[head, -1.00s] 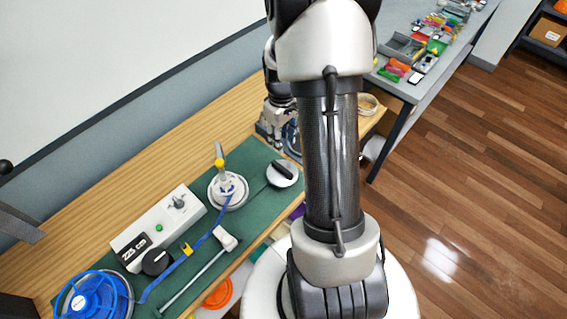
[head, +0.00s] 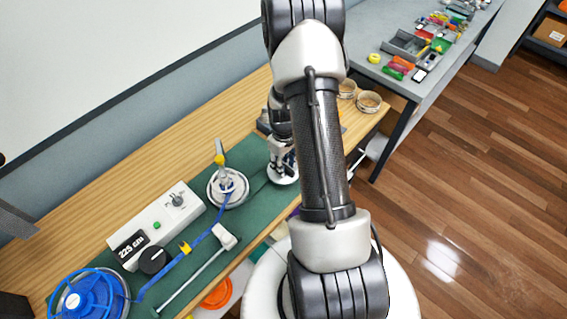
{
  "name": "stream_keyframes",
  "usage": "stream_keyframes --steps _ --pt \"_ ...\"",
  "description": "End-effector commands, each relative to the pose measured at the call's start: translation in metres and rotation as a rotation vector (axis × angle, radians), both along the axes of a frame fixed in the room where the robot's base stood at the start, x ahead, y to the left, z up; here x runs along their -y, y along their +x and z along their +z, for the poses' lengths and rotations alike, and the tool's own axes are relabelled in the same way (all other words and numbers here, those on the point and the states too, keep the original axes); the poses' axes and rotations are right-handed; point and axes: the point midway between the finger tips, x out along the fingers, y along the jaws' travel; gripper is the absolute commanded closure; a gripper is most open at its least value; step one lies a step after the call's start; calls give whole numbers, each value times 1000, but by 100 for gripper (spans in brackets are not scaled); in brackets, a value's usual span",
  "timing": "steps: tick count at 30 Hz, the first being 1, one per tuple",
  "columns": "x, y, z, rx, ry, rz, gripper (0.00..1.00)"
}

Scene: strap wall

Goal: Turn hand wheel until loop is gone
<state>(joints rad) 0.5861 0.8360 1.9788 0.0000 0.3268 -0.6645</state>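A blue spoked wheel (head: 88,298) lies at the near left end of the green mat. A blue strap (head: 190,262) runs from near it, past a yellow clip (head: 185,248), to a round grey base with a yellow-topped post (head: 222,180). I cannot make out a clear loop in the strap. A white round disc (head: 284,181) sits at the mat's right end; its black bar handle is now hidden. My gripper (head: 281,170) points down over this disc. Its fingers are too small and partly hidden to tell open from shut, or whether they touch the handle.
A white box (head: 158,222) with a "225" display, a green button and a black knob stands behind the strap. A metal rod with a white head (head: 225,237) lies in front. Round wooden containers (head: 369,102) stand at the bench's right end.

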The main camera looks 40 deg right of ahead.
Motion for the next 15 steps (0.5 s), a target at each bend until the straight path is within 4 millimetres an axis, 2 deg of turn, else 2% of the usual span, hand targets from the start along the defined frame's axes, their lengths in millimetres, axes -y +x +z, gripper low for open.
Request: stream_keyframes --steps 4,15 --pt "0 0 0 0 0 0 67" --pt "0 0 0 0 0 0 91"
